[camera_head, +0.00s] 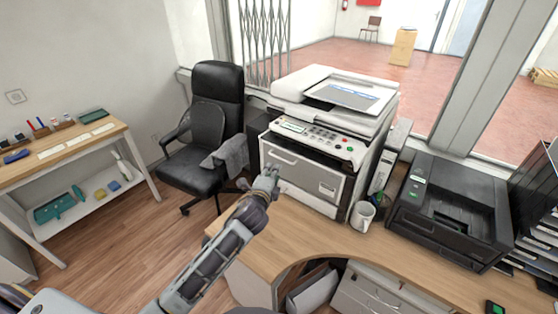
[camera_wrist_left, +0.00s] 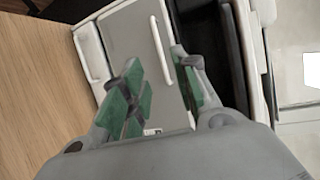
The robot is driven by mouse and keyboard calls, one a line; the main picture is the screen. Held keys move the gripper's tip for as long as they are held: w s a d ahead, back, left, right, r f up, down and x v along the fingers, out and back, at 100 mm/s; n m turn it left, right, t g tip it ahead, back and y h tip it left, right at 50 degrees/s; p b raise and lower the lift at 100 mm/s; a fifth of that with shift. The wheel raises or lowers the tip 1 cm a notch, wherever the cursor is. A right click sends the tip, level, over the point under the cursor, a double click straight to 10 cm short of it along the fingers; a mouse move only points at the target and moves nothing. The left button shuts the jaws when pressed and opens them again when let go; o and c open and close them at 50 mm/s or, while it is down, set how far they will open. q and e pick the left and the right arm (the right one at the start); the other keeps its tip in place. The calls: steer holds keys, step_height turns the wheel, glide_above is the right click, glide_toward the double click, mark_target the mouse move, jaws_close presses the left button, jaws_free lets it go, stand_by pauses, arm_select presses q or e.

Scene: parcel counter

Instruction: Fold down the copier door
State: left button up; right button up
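The copier (camera_head: 325,125) stands on the wooden counter. Its grey front door (camera_head: 310,181) is upright and looks shut, with a pale bar handle (camera_head: 283,157) near its top left. In the left wrist view the door (camera_wrist_left: 127,38) and handle (camera_wrist_left: 161,48) show turned sideways. My left gripper (camera_head: 270,176) is in front of the door's left part, just below the handle in the picture. In the left wrist view my left gripper (camera_wrist_left: 158,78) is open, with green pads either side of the handle's line. Contact cannot be told. My right gripper is not in view.
A white mug (camera_head: 362,216) stands by the copier's right front corner. A black printer (camera_head: 452,209) is further right. A black office chair (camera_head: 208,135) with a grey cloth stands left of the counter. The counter (camera_head: 262,236) is bare in front of the copier.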

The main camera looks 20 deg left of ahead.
arm_select(q)
steer(key=w+f, duration=0.2)
steer(key=w, duration=0.8)
steer(key=shift+w+a+p, duration=0.25)
steer(key=shift+p, duration=0.05)
stand_by(0.4)
jaws_close()
